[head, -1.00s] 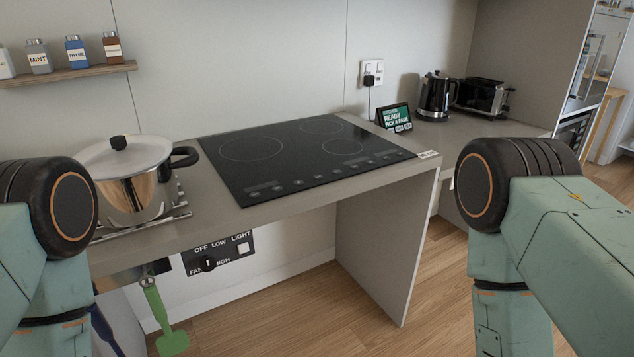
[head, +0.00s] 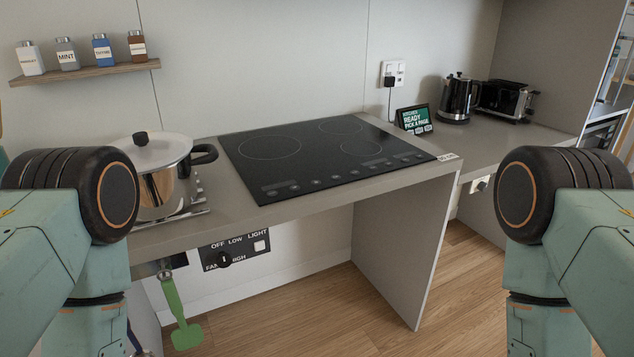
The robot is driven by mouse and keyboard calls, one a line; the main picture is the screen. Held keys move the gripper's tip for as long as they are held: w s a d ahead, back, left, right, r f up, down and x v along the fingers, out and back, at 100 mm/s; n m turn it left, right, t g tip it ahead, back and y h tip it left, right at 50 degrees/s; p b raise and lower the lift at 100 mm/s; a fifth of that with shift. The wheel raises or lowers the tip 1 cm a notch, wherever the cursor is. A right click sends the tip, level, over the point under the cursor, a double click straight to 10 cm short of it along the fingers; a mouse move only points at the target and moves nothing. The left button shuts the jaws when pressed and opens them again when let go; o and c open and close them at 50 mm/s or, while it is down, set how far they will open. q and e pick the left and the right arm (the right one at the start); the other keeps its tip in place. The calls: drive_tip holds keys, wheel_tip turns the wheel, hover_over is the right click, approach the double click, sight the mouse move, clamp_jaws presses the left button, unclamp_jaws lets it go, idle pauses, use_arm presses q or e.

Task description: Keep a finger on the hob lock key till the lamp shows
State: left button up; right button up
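The black glass hob (head: 318,155) is set in the grey counter in the middle of the head view. A row of small touch keys (head: 317,181) runs along its front edge; their markings are too small to read, so I cannot tell which is the lock key. I see no lit lamp on the hob. My two arms stand at the left and right edges of the view, apart from the hob. Neither gripper is in view.
A steel pot (head: 158,180) with a white lid stands left of the hob. A small display (head: 414,119), a kettle (head: 456,98) and a toaster (head: 506,100) stand behind right. A knob panel (head: 235,249) and a green utensil (head: 180,315) are below the counter's front.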

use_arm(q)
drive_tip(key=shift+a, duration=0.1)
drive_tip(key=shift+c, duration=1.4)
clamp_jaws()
